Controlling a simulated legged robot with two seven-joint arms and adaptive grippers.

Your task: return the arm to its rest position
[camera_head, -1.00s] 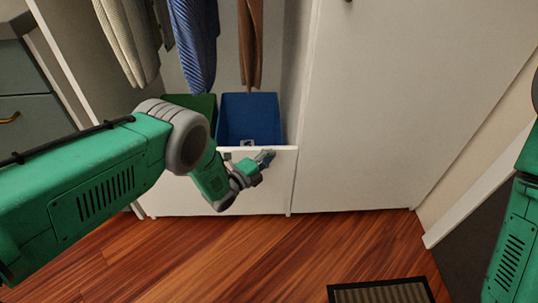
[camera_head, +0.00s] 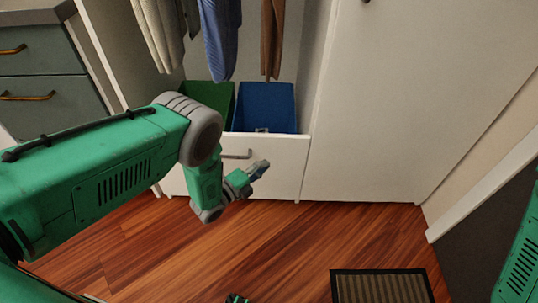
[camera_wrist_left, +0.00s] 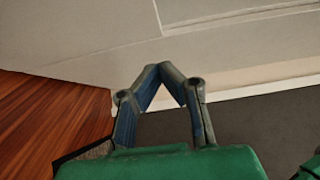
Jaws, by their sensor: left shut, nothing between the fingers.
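My left gripper (camera_head: 258,170) is shut and empty in the head view. It shows in front of the white drawer front (camera_head: 285,165), at the end of my bent green left arm (camera_head: 100,180). In the left wrist view its two fingers (camera_wrist_left: 158,70) meet at the tips with nothing between them. Behind the fingers are a white panel and a dark surface.
The drawer holds a green bin (camera_head: 212,95) and a blue bin (camera_head: 267,105). Clothes (camera_head: 220,35) hang above. A grey cabinet (camera_head: 50,75) stands at left, a tall white door (camera_head: 390,90) at right. A mat (camera_head: 385,287) lies on the wooden floor (camera_head: 300,240).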

